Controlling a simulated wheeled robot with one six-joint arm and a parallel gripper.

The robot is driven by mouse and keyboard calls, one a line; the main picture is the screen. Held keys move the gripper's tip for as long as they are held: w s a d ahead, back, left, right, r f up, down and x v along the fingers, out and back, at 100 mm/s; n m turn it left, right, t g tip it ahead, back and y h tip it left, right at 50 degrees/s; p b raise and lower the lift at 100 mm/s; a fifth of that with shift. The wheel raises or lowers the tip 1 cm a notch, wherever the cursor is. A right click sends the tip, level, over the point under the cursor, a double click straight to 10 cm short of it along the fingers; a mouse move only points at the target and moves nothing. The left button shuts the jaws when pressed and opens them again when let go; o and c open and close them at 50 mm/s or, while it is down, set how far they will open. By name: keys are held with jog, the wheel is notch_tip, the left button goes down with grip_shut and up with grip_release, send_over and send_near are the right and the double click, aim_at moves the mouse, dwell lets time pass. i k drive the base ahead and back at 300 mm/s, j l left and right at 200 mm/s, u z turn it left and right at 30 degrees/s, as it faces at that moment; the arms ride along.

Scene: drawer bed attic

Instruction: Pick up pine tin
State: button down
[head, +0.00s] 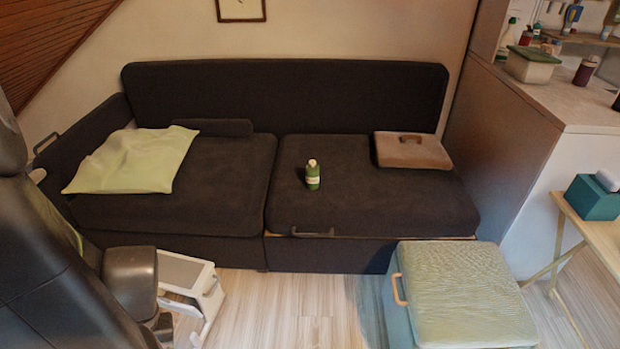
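A small green container (312,175) with a pale label and a light cap stands upright on the right seat cushion of the dark sofa (370,205). It looks like a bottle, and it is the only thing on the sofa that could be the pine tin; I cannot read its label. Nothing touches it or covers it. My gripper is not in view.
A pale green pillow (135,160) and a brown case (412,150) lie on the sofa. A teal storage ottoman (465,290) stands at the front right. Bare floor (310,310) lies between.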

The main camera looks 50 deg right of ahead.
aim_at(312, 173)
jog(key=i+l+z, duration=0.15)
jog(key=l, duration=0.35)
jog(key=i+l+z, duration=0.15)
jog(key=i+l, duration=0.15)
jog(key=l, duration=0.15)
jog(key=i+l+z, duration=0.15)
jog(key=l, duration=0.3)
jog(key=i+l+z, duration=0.15)
jog(key=i+l, duration=0.2)
